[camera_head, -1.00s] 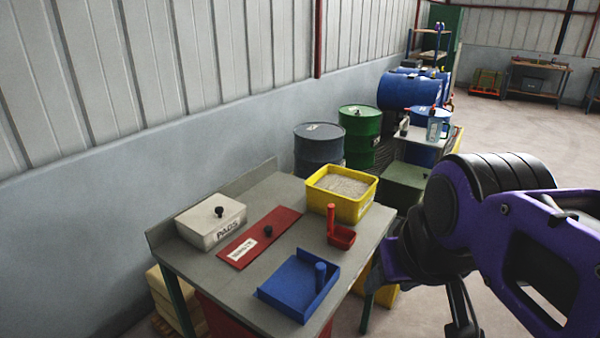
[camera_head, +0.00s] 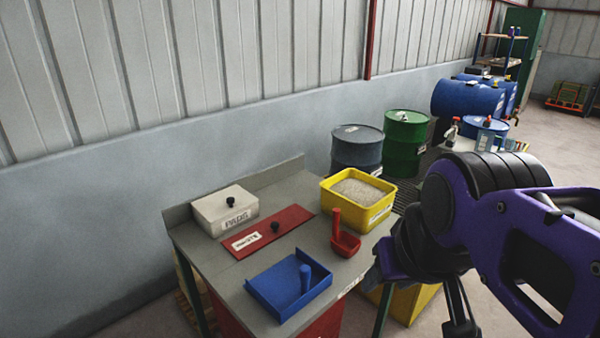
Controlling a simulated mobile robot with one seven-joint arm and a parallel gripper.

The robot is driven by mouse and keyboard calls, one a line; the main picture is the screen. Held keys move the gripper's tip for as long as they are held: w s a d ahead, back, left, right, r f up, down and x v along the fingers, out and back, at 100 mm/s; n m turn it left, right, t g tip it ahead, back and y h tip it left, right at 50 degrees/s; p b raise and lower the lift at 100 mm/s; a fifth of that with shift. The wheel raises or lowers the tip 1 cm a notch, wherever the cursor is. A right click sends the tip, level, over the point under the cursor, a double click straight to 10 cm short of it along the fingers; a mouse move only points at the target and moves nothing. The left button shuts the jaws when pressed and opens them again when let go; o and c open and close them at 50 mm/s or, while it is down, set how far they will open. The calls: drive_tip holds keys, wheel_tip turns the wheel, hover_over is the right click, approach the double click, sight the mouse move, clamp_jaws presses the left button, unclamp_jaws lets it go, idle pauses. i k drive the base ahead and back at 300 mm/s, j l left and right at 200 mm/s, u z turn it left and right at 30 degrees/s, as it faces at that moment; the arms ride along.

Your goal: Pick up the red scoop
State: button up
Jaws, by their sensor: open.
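The red scoop (camera_head: 346,244) sits on the right part of the grey workbench (camera_head: 232,279), its upright handle standing at its left side. It is just in front of the yellow bin (camera_head: 378,213) and looks unobstructed. My gripper (camera_head: 461,322) shows at the lower right, beyond the bench's right edge and apart from the scoop. Its dark fingers point down, open and empty, and are partly cut off by the bottom edge. My purple and black arm covers the right side of the picture.
A blue dustpan-like tray (camera_head: 288,287), a red lid (camera_head: 268,232) and a white PADS box (camera_head: 225,209) share the bench. The yellow bin holds grainy material. Grey (camera_head: 357,150) and green (camera_head: 405,145) drums stand behind the bench. A wall runs along the left.

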sight(345, 244)
drive_tip(key=i+l+u, duration=0.2)
drive_tip(key=l, duration=0.2)
drive_tip(key=l+u, duration=0.2)
drive_tip(key=l, duration=0.15)
drive_tip(key=i+l+u, duration=0.2)
drive_tip(key=l, duration=0.15)
drive_tip(key=l+u, duration=0.25)
drive_tip(key=l, duration=0.15)
